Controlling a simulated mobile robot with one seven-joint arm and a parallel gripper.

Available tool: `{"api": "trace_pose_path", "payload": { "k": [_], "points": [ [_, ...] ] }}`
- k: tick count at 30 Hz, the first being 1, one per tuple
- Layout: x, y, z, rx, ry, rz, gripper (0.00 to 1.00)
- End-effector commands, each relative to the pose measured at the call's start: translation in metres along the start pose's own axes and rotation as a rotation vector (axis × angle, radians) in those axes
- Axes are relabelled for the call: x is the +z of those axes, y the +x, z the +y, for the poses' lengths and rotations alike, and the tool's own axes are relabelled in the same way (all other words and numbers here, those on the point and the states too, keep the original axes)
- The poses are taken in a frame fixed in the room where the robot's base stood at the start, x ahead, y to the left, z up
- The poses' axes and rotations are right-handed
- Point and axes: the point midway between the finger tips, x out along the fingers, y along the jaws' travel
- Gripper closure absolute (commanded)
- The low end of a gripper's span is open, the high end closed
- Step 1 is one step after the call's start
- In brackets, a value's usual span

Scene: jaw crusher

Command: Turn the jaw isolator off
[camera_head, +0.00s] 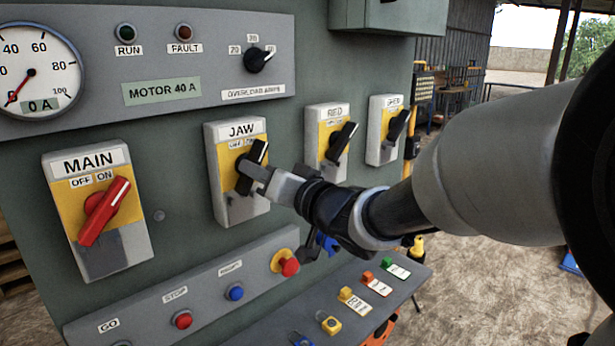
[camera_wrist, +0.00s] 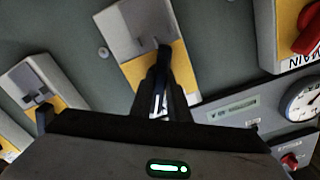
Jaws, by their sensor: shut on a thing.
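The jaw isolator (camera_head: 237,205) is a grey box with a yellow plate, a JAW label and OFF and ON marks, in the middle of the panel in the head view. Its black handle (camera_head: 257,156) is tilted, with its upper end leaning right toward the ON side. My gripper (camera_head: 258,174) is shut on this handle, coming from the right. In the wrist view the fingers (camera_wrist: 160,100) close around the dark handle in front of the yellow plate (camera_wrist: 133,72). The fingers hide part of the handle.
The MAIN isolator (camera_head: 97,210) with a red handle is at left. Below, a sloped panel carries push buttons and an emergency stop (camera_head: 288,265). A shelf holds coloured padlocks and tags (camera_head: 350,297).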

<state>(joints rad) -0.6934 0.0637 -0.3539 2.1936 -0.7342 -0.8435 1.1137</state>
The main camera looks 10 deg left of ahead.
Motion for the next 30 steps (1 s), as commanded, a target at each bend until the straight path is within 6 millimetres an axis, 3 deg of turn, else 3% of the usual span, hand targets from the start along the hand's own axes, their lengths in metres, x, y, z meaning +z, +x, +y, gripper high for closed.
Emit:
{"api": "trace_pose_path", "payload": {
  "k": [30],
  "points": [
    [0.0007, -0.0003, 0.0034, 0.001, -0.962, 0.002, 1.00]
  ]
}}
